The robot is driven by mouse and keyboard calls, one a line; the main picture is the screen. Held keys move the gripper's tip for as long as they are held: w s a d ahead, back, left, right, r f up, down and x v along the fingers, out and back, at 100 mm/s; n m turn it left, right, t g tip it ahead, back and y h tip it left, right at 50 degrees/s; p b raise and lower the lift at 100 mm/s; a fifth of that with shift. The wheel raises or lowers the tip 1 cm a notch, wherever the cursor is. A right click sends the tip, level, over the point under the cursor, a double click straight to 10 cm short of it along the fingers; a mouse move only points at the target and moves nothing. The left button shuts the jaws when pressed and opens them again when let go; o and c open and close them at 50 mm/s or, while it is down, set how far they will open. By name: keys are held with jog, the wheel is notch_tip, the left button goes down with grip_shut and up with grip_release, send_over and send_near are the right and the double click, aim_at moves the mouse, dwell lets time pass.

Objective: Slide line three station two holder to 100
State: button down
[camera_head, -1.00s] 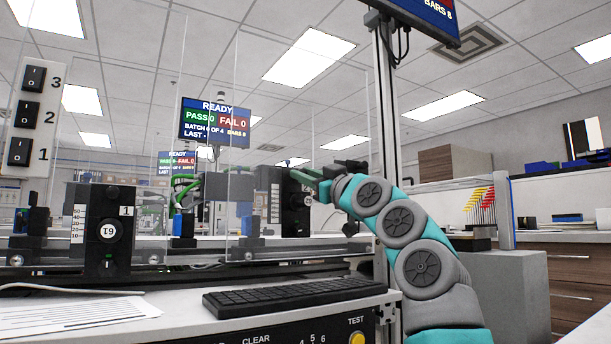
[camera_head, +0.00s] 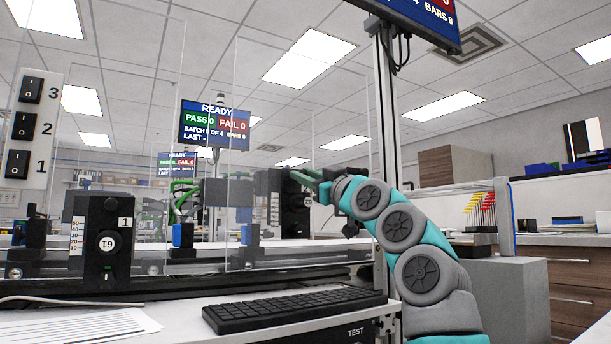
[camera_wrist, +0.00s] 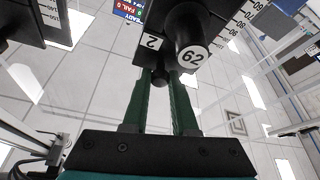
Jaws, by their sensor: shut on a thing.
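In the wrist view a black holder block (camera_wrist: 204,18) carries a white 2 label and a round dial (camera_wrist: 192,57) reading 62. A printed scale (camera_wrist: 240,22) runs to its right. My gripper (camera_wrist: 161,78) has two green fingers shut on a small dark knob (camera_wrist: 160,77) at the holder's near side. In the head view my gripper (camera_head: 318,178) reaches the upper right of the black holder (camera_head: 294,210), with its scale on the left. The finger contact is small there. The line number and the exact scale reading cannot be made out.
The station 1 holder (camera_head: 107,262) stands at left, beside its own scale. Clear upright panels (camera_head: 205,60) stand along the rails. A keyboard (camera_head: 290,308) lies on the bench in front. A switch panel (camera_head: 33,127) numbered 1 to 3 is at far left. A metal post (camera_head: 382,120) rises by my arm.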

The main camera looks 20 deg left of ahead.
jog(key=c, duration=0.7)
grip_release()
jog(key=shift+s+d+f, duration=0.1)
jog(key=shift+d+f+b, duration=0.1)
jog(key=shift+d+b, duration=0.1)
jog(key=shift+b, duration=0.2)
jog(key=b+v, duration=0.2)
jog(key=v, duration=0.5)
jog(key=shift+s, duration=0.1)
